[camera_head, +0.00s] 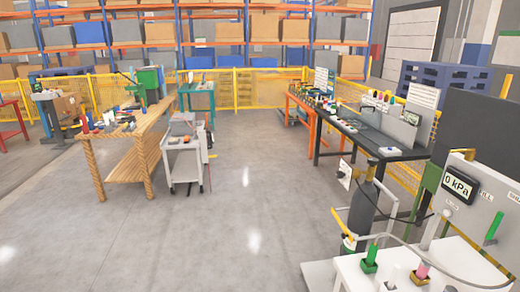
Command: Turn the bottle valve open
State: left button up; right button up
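A dark grey gas bottle (361,207) stands upright at the right in the head view. Its narrow top, where a valve (372,164) appears to sit, is small, and the valve's position cannot be made out. A dark hose runs from near the top toward the panel on the right. A grey panel (489,212) there carries a display (460,188) reading "0 kPa". Neither of my grippers shows in this view.
A white surface (350,272) with green and pink upright parts is at the lower right, close to the bottle. A black workbench (375,150) stands behind. A grey cart (183,160) and wooden bench (130,165) stand left. The middle floor is clear.

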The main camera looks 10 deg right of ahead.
aim_at(372, 161)
jog(key=i+j+z, duration=0.1)
jog(key=i, duration=0.7)
jog(key=i+j+z, duration=0.1)
jog(key=i, duration=0.7)
